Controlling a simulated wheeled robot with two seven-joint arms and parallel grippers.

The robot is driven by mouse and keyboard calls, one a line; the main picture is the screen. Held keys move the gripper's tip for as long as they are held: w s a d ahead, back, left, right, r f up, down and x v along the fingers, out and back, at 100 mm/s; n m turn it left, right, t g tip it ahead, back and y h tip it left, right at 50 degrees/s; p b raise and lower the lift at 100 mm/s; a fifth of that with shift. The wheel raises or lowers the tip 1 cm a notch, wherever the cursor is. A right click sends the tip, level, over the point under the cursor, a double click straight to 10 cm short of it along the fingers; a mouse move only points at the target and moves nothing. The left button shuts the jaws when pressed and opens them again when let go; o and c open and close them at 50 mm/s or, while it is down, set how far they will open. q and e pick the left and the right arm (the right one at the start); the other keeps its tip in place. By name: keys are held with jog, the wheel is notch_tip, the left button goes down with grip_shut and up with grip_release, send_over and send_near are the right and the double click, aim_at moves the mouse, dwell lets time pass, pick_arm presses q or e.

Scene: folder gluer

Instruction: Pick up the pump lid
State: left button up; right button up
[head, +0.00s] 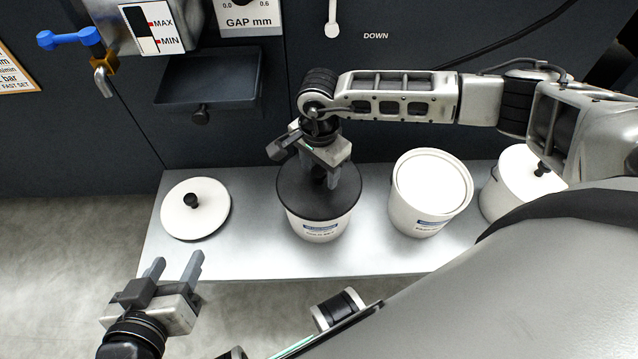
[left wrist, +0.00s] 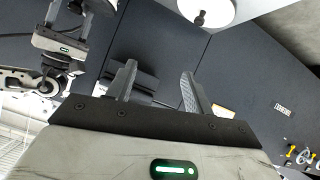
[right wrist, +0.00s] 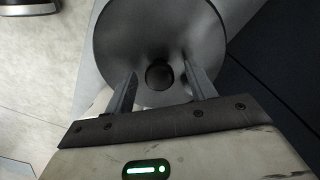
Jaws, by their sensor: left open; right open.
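A dark round lid (head: 290,192) with a black knob sits on a white labelled tub (head: 318,230) on the bench. My right gripper (head: 325,175) is over this lid, fingers pointing down. In the right wrist view the knob (right wrist: 159,74) lies between the open fingers (right wrist: 161,80); I cannot tell whether they touch it. A white round lid (head: 215,218) with a black knob lies flat on the bench to the left, also in the left wrist view (left wrist: 215,8). My left gripper (head: 177,263) is open and empty in front of it. I cannot tell which lid is the pump lid.
A white-topped tub (head: 430,187) stands right of the dark-lidded one, with a white lidded pot (head: 505,195) farther right, partly hidden by my arm. A dark tray (head: 208,80) juts from the machine panel. The metal bench (head: 255,255) is bare between the white lid and the tub.

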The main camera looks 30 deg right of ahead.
jog(key=shift+f, duration=0.65)
grip_shut()
pick_arm(q)
jog(key=shift+r, duration=0.3)
pick_arm(e)
jog(key=shift+r, duration=0.1)
notch_tip(320, 180, up, 10)
jog(key=p, duration=0.2)
jog(key=shift+r+p, duration=0.15)
jog(key=shift+p, duration=0.25)
pick_arm(q)
jog(key=p, duration=0.1)
jog(key=r+p, duration=0.1)
jog(key=r+g+p, duration=0.1)
jog(key=shift+s+a+y, duration=0.2)
jog(key=shift+a+y, duration=0.05)
jog(key=shift+y, duration=0.05)
pick_arm(e)
notch_tip(320, 180, up, 5)
jog(key=shift+f, duration=0.1)
